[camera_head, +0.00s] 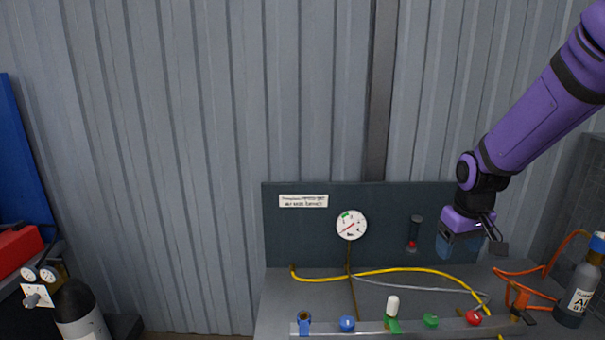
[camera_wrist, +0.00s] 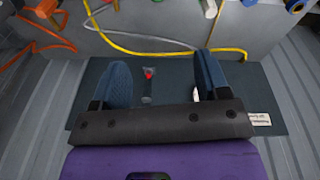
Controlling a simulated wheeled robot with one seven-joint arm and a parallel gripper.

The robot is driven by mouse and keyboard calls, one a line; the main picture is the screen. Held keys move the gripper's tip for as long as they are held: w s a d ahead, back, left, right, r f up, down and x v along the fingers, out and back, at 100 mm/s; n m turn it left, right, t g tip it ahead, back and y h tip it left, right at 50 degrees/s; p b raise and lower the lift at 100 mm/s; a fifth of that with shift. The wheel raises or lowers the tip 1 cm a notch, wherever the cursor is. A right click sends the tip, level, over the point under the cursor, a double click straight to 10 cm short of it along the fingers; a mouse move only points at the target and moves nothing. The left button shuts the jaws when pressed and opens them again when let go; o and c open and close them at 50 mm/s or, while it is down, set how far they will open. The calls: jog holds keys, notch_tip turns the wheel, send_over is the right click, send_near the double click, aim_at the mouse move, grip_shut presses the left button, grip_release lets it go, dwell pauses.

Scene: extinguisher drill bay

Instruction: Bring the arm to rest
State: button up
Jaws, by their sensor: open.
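My gripper (camera_head: 458,246) hangs at the end of my purple arm on the right of the head view. It is in front of the dark back panel and above the right part of the grey bench. In the wrist view my gripper (camera_wrist: 162,75) has its two blue-padded fingers spread wide apart. Nothing is held between them. The same tube (camera_head: 415,232) is on the panel left of my gripper in the head view.
A dark panel (camera_head: 300,235) with a round gauge (camera_head: 351,225) stands behind the bench (camera_head: 280,300). Yellow, grey and orange hoses lie there, with several coloured fittings at the front. A labelled bottle (camera_head: 578,290) stands at right. A black-topped cylinder (camera_head: 78,310) is at left.

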jog(key=s+a+r+m+t, duration=0.1)
jog(key=s+r, duration=0.7)
jog(key=s, duration=0.4)
jog(key=s+a+r+m+t, duration=0.1)
jog(key=s+a+r+t, duration=0.1)
jog(key=s+r, duration=0.6)
jog(key=s, duration=0.4)
jog(key=shift+r+t, duration=0.3)
jog(key=shift+r, duration=0.1)
jog(key=shift+c, duration=0.5)
jog(key=shift+w, duration=0.1)
